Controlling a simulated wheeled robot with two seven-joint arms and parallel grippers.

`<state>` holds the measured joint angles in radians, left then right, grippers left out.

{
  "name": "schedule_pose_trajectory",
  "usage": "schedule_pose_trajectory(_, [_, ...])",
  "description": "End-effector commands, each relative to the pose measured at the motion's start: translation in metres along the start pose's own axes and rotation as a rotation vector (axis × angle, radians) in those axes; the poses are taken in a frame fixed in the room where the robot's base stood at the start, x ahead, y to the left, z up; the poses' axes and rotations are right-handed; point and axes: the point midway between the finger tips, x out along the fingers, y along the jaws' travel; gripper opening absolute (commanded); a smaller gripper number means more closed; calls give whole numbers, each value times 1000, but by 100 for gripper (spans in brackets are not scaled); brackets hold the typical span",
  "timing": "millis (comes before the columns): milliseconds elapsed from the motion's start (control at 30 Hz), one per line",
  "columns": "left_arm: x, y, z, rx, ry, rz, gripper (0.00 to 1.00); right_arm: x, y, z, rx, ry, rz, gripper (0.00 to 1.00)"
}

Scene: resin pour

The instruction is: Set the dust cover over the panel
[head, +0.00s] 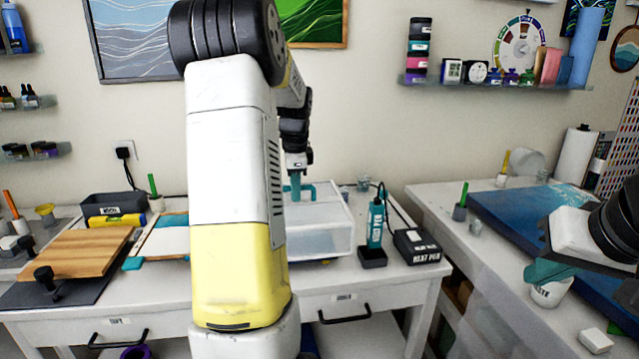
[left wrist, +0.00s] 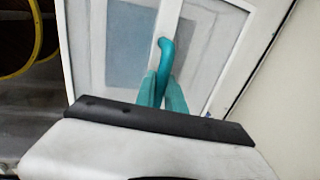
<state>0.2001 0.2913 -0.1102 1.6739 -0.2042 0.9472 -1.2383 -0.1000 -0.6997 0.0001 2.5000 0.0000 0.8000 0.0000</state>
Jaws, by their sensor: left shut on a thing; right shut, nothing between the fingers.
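The dust cover (head: 325,228) is a translucent white box with a teal handle (head: 307,191) on top, standing over the rear right part of the middle table. My left gripper (head: 295,186) is shut on this handle; the left wrist view also shows the handle (left wrist: 166,54) between the fingers (left wrist: 162,90). Through the cover's top (left wrist: 200,65), a blurred blue-grey rectangle shows, perhaps the panel. I cannot tell whether the cover's lower edge rests or hovers. My left arm hides its left side. My right gripper (head: 548,270) is shut and empty above the right table.
A teal tool in a stand (head: 374,230) and a black box (head: 416,246) sit just right of the cover. A wooden board (head: 75,252) and a grey bin (head: 112,205) are at the left. A white cup (head: 550,292) is below my right gripper.

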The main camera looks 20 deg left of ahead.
Motion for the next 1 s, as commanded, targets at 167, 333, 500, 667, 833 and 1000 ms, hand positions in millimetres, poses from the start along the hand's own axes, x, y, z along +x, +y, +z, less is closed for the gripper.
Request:
schedule_pose_trajectory(167, [18,3,0,0,0,0,0,0,0,0,0,0,0,0])
schedule_pose_trajectory(333, [34,7,0,1,-1,1,0,0,0,0,0,0,0,0])
schedule_pose_trajectory(500, [47,9,0,1,0,0,0,0,0,0,0,0,0,0])
schedule_pose_trajectory(667, [54,10,0,0,0,-1,0,0,0,0,0,0,0,0])
schedule_pose_trajectory(833, [56,11,0,0,0,-1,0,0,0,0,0,0,0,0])
schedule_pose_trajectory(1000, [56,11,0,0,0,-2,0,0,0,0,0,0,0,0])
